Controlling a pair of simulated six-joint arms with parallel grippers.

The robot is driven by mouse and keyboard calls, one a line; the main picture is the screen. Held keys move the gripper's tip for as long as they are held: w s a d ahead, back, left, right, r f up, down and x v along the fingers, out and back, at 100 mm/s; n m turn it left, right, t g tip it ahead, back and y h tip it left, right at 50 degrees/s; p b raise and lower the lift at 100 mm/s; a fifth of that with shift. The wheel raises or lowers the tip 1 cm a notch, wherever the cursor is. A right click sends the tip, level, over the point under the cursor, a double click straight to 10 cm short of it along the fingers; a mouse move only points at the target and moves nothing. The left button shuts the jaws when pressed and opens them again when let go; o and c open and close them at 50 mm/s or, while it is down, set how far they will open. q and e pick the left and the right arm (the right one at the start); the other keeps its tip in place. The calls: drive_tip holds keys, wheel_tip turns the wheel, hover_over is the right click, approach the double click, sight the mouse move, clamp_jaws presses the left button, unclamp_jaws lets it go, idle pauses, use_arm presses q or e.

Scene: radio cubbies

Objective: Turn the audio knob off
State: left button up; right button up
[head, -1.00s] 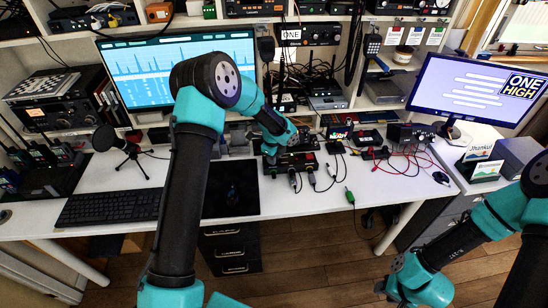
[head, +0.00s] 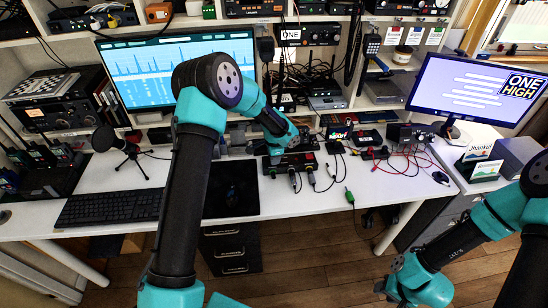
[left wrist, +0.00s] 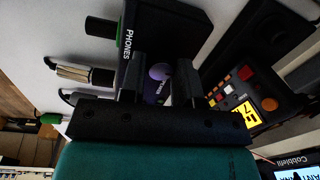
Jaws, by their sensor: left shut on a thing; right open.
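The audio box is a small black unit (head: 296,161) on the desk, with cables plugged into its front edge. In the left wrist view its black body (left wrist: 168,30) carries a PHONES label. A round purple-grey knob (left wrist: 159,72) shows between the fingers of my left gripper (left wrist: 158,86), which is shut on it. In the head view my left gripper (head: 276,156) is at the box, its fingers mostly hidden by my arm. The knob's marking is too dark to read.
Cables and plugs (head: 313,179) hang from the box's front edge. The desk's front strip is clear.

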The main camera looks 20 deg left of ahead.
use_arm(q)
drive_tip(key=shift+n, duration=0.5)
drive_tip(key=o, duration=0.9)
drive_tip(key=shift+r, duration=0.1)
drive_tip(key=r, duration=1.7)
drive_tip(key=shift+s+d+r, duration=0.1)
drive_tip(key=shift+s+d, duration=0.2)
drive_tip(key=shift+s, duration=0.1)
